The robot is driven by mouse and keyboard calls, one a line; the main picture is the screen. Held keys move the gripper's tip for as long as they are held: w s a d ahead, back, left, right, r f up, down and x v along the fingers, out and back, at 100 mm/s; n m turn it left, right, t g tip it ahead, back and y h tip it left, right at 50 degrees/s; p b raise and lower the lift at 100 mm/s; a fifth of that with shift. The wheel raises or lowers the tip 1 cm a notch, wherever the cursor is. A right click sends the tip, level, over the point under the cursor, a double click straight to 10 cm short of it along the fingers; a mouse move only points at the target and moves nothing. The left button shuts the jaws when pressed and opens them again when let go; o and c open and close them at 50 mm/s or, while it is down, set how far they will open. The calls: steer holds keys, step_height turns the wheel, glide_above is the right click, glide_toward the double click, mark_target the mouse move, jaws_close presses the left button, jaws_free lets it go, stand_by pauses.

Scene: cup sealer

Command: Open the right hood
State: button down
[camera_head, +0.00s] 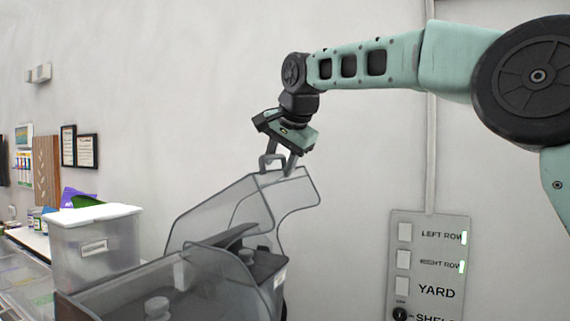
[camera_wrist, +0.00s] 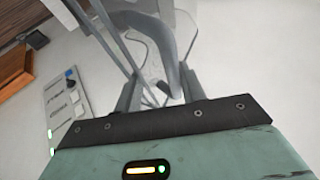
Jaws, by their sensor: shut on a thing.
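The right hood (camera_head: 225,212) is a clear grey cover, tilted up over the back part of the dark machine (camera_head: 262,262). My gripper (camera_head: 279,168) is at the hood's top edge, shut on it. In the wrist view the fingers of my gripper (camera_wrist: 158,94) stand on both sides of a grey bar-like part of the hood (camera_wrist: 172,55). The exact contact of the fingertips is hard to see. Another clear hood (camera_head: 130,285) sits low over the nearer part of the machine.
A clear bin with a white lid (camera_head: 95,250) stands left of the machine on a counter. A grey switch panel (camera_head: 430,262) is on the wall to the right.

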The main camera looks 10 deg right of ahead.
steer(key=shift+s+a+r, duration=0.15)
steer(key=shift+a, duration=0.15)
steer(key=c, duration=1.5)
jaws_free()
steer(key=shift+o, duration=0.2)
steer(key=shift+s+r, duration=0.1)
steer(key=shift+r, duration=0.05)
steer(key=b+v, duration=0.1)
steer(key=v, duration=1.6)
steer(key=shift+b, duration=0.35)
steer(key=shift+d, duration=0.1)
